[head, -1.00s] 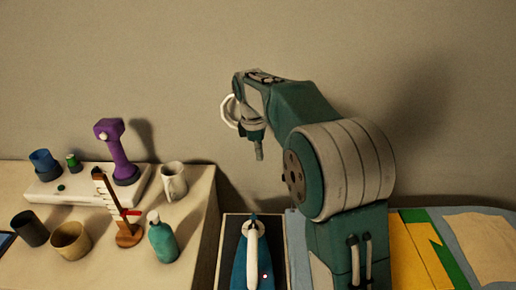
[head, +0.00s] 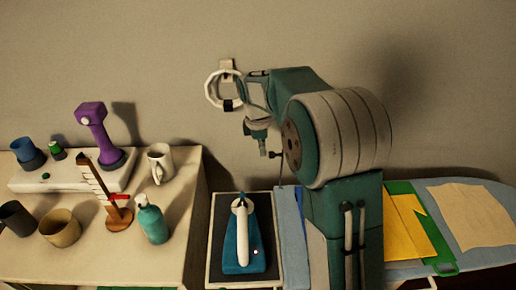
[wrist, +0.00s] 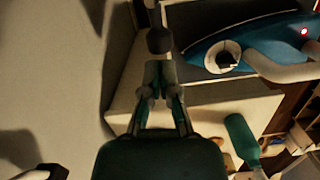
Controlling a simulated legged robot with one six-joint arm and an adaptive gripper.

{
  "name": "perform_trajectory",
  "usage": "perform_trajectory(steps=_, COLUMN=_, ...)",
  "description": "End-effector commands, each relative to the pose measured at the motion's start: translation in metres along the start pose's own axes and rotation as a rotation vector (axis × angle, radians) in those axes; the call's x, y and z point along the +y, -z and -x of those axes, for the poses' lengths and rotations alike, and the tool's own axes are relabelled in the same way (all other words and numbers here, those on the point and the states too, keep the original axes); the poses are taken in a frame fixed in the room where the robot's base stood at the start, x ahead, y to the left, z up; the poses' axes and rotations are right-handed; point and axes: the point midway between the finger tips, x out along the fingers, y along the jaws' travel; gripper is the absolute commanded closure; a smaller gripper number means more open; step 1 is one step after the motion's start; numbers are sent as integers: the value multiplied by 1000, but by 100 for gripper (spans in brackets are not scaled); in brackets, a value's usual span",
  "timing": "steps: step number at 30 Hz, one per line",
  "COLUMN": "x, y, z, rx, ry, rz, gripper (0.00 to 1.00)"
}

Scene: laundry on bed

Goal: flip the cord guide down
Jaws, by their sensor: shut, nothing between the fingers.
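The likely cord guide (head: 275,155) is a thin dark rod with a dark knob, standing up behind the iron by the left end of the ironing board in the head view. In the wrist view a dark knob (wrist: 158,40) on a pale stem is just beyond my fingertips. My gripper (head: 263,152) points down in the head view, close beside the knob. It also shows in the wrist view (wrist: 157,72), where its fingers are together with nothing between them. I cannot tell whether the fingertips touch the knob.
A blue and white iron (head: 240,240) rests on a dark, pale-rimmed pad just below. The ironing board (head: 410,268) with folded cloths is at right. A cream table (head: 110,245) at left holds cups, a purple object and a teal bottle (head: 152,220). A white ring (head: 208,88) is near the wall.

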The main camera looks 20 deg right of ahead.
Motion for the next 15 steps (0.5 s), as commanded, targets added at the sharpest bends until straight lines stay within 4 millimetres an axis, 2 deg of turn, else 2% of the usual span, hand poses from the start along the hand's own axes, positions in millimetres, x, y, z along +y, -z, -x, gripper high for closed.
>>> perform_trajectory(steps=15, x=2, y=-15, z=3, rx=78, ry=9, rz=0, gripper=100)
